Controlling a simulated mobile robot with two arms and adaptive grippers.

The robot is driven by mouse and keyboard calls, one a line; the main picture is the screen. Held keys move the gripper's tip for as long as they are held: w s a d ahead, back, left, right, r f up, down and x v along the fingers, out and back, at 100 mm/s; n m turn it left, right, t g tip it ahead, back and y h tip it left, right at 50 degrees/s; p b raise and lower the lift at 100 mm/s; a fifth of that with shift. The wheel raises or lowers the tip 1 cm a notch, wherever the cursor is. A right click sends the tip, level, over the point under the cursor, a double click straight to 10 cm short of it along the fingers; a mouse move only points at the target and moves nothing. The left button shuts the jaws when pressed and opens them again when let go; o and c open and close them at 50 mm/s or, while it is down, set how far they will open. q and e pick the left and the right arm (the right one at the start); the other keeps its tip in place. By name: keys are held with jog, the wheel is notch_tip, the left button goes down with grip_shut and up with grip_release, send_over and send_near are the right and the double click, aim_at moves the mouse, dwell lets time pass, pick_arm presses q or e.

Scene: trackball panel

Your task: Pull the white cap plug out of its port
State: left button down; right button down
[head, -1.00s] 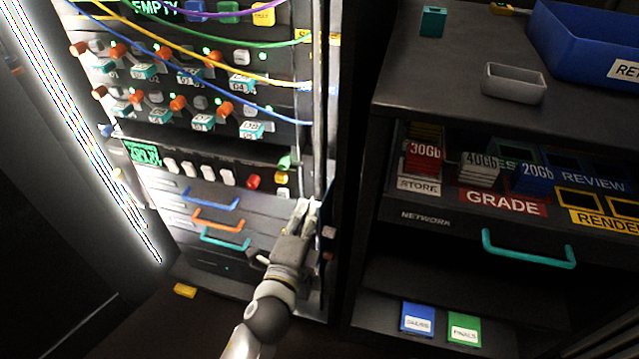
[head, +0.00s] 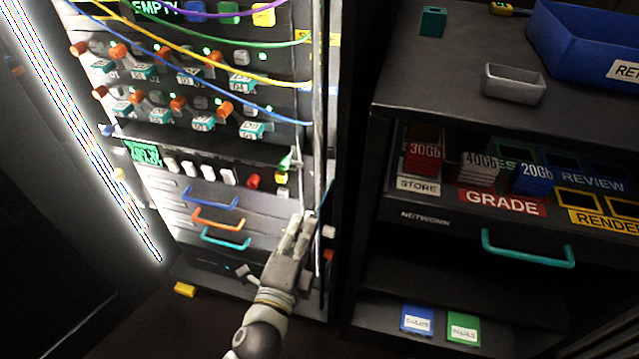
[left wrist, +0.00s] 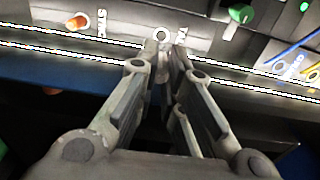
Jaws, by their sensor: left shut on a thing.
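My left gripper (head: 301,220) is at the lower right of the lit rack, near its right edge. In the left wrist view its fingers (left wrist: 165,62) are closed together at the panel strip. The white cap plug (left wrist: 161,36) shows at the fingertips, partly hidden by them. The fingers are shut on it; whether it still sits in its port I cannot tell. A small white knob (head: 329,231) shows just right of the fingers in the head view; I cannot tell whether it is the same piece. My right gripper is not in view.
An orange plug (left wrist: 78,21) sits beside the SYNC label, and a green plug (left wrist: 240,13) is on the other side. Drawers with blue, orange and teal handles (head: 226,240) are left of my gripper. A dark shelf unit (head: 390,150) stands at right.

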pick_arm(q)
jog(key=v, duration=0.5)
dwell(0.3)
